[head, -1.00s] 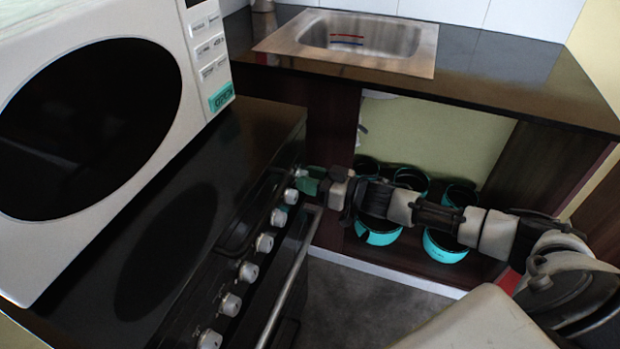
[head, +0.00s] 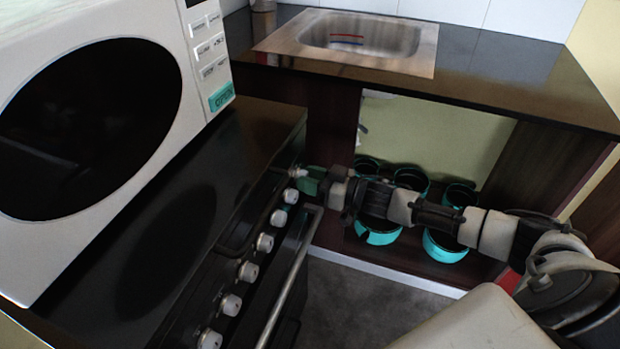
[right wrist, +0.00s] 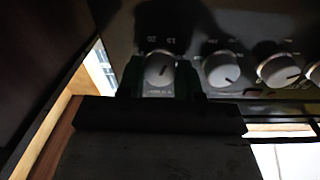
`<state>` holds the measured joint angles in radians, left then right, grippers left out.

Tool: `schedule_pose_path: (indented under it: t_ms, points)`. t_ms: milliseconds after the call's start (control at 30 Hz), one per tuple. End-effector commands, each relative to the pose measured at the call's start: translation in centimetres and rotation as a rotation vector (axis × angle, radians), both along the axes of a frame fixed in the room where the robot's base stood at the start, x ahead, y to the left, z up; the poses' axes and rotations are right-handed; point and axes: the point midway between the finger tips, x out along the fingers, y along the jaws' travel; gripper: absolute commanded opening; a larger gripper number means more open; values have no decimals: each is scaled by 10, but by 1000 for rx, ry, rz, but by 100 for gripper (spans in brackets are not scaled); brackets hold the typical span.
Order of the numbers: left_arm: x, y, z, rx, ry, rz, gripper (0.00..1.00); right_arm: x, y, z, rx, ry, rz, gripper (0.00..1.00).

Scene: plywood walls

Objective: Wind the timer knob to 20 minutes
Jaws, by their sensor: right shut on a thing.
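The timer knob (right wrist: 158,70) is a round silver-grey knob with a dark line on its face, at the far end of the stove's knob row. Small pale markings, seemingly numbers, sit above it on the dark panel. The exact setting is hard to read. My right gripper (right wrist: 159,80) has its green fingers on either side of this knob and is shut on it. In the head view, the right gripper (head: 311,181) reaches in from the right to the far end of the panel. My left gripper is not in view.
More stove knobs (head: 265,242) run toward the front left, above an oven handle (head: 288,285). A white microwave (head: 200,150) stands on the left. A sink (head: 360,38) is set in the back counter, with teal pots (head: 445,246) on the shelf below.

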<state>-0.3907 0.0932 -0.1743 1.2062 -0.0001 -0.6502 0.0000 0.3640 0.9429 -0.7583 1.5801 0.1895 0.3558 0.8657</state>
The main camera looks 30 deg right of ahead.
Motion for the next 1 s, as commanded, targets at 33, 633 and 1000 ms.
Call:
schedule_pose_path:
  t_ms: [33,633,1000]
  points:
    - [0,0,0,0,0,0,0,0,0,0,0,0,0,11]
    - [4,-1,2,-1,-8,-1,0,0,0,0,1,1,0,11]
    - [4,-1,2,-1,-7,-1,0,0,0,0,0,0,-1,41]
